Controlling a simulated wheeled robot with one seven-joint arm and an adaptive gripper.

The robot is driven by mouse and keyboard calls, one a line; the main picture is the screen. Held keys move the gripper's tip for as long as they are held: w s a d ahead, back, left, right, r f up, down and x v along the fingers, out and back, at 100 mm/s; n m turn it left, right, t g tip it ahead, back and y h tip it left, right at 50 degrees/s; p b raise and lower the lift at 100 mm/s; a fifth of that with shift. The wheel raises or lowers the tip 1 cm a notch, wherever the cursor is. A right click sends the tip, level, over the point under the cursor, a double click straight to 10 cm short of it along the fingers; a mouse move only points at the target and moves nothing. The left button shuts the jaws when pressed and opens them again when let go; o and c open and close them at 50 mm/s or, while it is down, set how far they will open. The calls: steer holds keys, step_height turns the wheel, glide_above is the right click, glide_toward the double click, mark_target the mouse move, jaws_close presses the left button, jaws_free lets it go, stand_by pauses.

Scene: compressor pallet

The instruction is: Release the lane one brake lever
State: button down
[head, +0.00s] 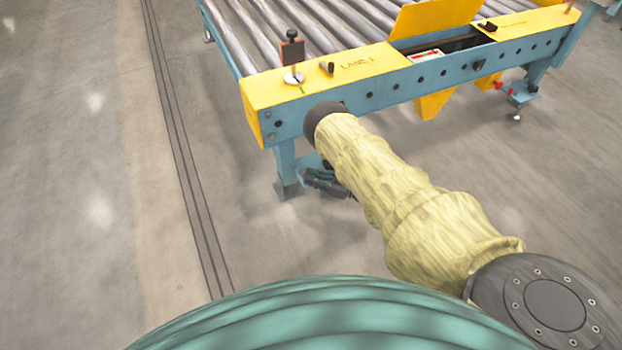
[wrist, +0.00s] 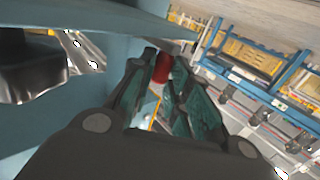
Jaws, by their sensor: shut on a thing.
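My gripper (head: 325,181) is low under the near end of the lane 1 frame, beside the blue leg (head: 287,165); my arm hides part of it. In the wrist view, my gripper's fingers (wrist: 162,70) are shut on a small red lever end (wrist: 162,68). The rest of that lever is hidden, and it does not show in the head view. On top, the yellow end plate (head: 355,66) reads LANE 1.
Silver rollers (head: 300,22) run behind the plate. A second yellow plate (head: 528,24) is at the right, with red-tipped parts (head: 503,88) by its leg. A dark block (wrist: 30,62) is close at left in the wrist view. The floor at left is clear.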

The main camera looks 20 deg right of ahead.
steer(key=shift+w+d+g, duration=0.1)
steer(key=shift+g, duration=0.2)
steer(key=c, duration=1.3)
jaws_free()
steer(key=shift+c, duration=0.2)
steer(key=v, duration=1.2)
steer(key=shift+f, duration=0.15)
